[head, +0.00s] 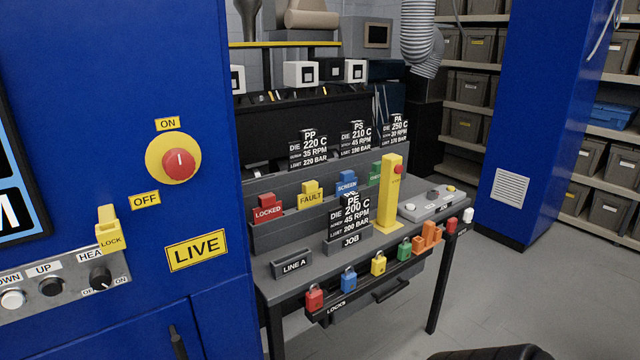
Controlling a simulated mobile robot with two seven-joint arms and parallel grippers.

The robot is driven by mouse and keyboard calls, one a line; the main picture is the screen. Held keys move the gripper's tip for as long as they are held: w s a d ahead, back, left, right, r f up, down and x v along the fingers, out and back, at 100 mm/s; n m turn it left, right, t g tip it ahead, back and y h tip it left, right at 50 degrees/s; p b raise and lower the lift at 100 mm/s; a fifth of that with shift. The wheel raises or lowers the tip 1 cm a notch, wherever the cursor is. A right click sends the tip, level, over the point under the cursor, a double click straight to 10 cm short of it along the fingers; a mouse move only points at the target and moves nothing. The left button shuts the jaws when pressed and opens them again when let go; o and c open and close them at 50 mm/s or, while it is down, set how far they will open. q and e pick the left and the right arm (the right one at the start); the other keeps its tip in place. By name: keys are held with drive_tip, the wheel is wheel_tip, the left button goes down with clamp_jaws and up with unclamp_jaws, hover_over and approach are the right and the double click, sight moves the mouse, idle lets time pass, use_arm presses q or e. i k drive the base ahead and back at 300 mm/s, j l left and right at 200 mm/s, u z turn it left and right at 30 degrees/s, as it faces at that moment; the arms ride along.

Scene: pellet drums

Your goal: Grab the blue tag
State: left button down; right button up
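The blue tag (347,183), lettered SCREEN, stands upright in a grey stepped rack on the table. It is between the yellow FAULT tag (310,195) on its left and a green tag (375,174) on its right. A red LOCKED tag (267,208) stands further left. The black PE 200 C card (350,213) stands in the JOB holder in front of the blue tag and hides part of the area below it. Neither of my grippers is in view.
A yellow post (389,190) with a red button stands right of the tags. Several coloured padlocks, including a blue one (348,279), hang along the table's front rail. A blue cabinet (215,110) fills the left. Grey floor is open at front right.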

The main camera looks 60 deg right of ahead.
sight(348, 183)
drive_tip(key=k+l+u, duration=0.1)
drive_tip(key=l+u, duration=0.15)
drive_tip(key=l, duration=0.2)
drive_tip(key=k+l+u, duration=0.1)
drive_tip(key=l+u, duration=0.2)
drive_tip(key=k+l+u, duration=0.1)
drive_tip(key=l, duration=0.25)
drive_tip(key=k+l+u, duration=0.1)
drive_tip(key=l, duration=0.2)
drive_tip(key=k+l+u, duration=0.1)
drive_tip(key=l, duration=0.2)
drive_tip(key=k+l, duration=0.2)
drive_tip(key=l, duration=0.2)
drive_tip(key=k+l+u, duration=0.1)
drive_tip(key=k+l, duration=0.15)
drive_tip(key=l, duration=0.2)
